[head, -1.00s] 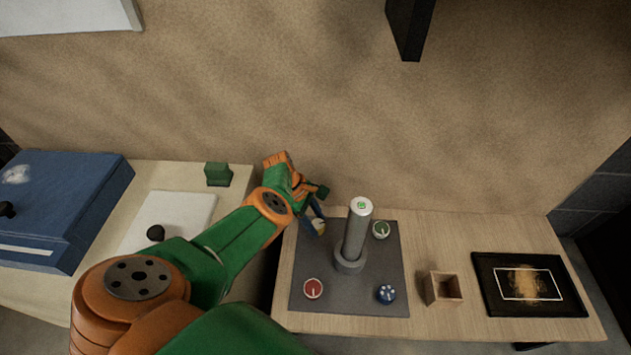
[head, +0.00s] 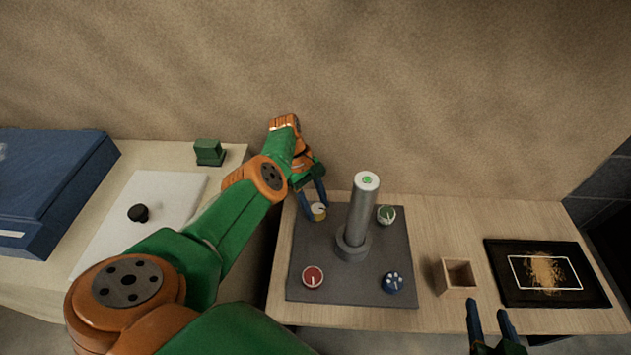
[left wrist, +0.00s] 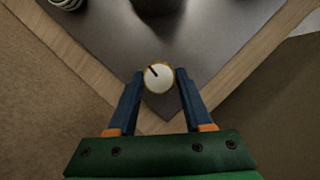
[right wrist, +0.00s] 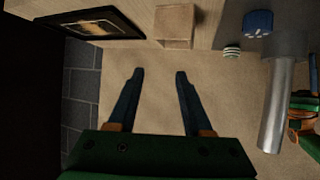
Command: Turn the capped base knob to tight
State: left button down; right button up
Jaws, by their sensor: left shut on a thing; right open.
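A dark grey plate (head: 305,285) carries several small knobs around a tall grey post (head: 361,215) with a green mark on its pale top. My left gripper (head: 317,208) is shut on the white-topped knob with a yellowish rim (head: 319,212) at the plate's back left corner. In the left wrist view this white knob (left wrist: 158,78) sits between the fingertips, its dark pointer line aimed up and left. A red knob (head: 313,277), a blue knob with white dots (head: 392,282) and a green-and-white knob (head: 386,215) stand free.
A small open wooden box (head: 455,277) and a black-framed board (head: 500,280) lie on the table to the right. On the left counter are a blue case (head: 50,185), a green block (head: 209,152) and a white board with a black knob (head: 138,213).

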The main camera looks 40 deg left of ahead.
pick_arm(q)
jog(key=shift+d+f+m+b, duration=0.1)
jog(key=shift+f+m+b, duration=0.15)
jog(key=shift+b, duration=0.25)
jog(key=shift+m+b, duration=0.35)
jog(key=shift+b, duration=0.1)
pick_arm(e)
notch_tip(320, 180, up, 13)
jog(key=w+a+t+y, duration=0.2)
jog(key=w+t, duration=0.1)
jog(key=t, duration=0.5)
pick_arm(q)
jog(key=shift+r+m+g+b, duration=0.2)
jog(key=shift+m+g+b, duration=0.2)
jog(key=shift+b, duration=0.2)
pick_arm(e)
jog(key=s+r+n+t+y, duration=0.2)
jog(key=s+r+t+y, duration=0.2)
jog(key=r, duration=0.5)
jog(key=shift+s+a+r+t, duration=0.25)
jog(key=shift+s+a+t, duration=0.05)
jog(key=shift+s+t, duration=0.6)
pick_arm(q)
jog(key=shift+c, duration=1.6)
grip_release()
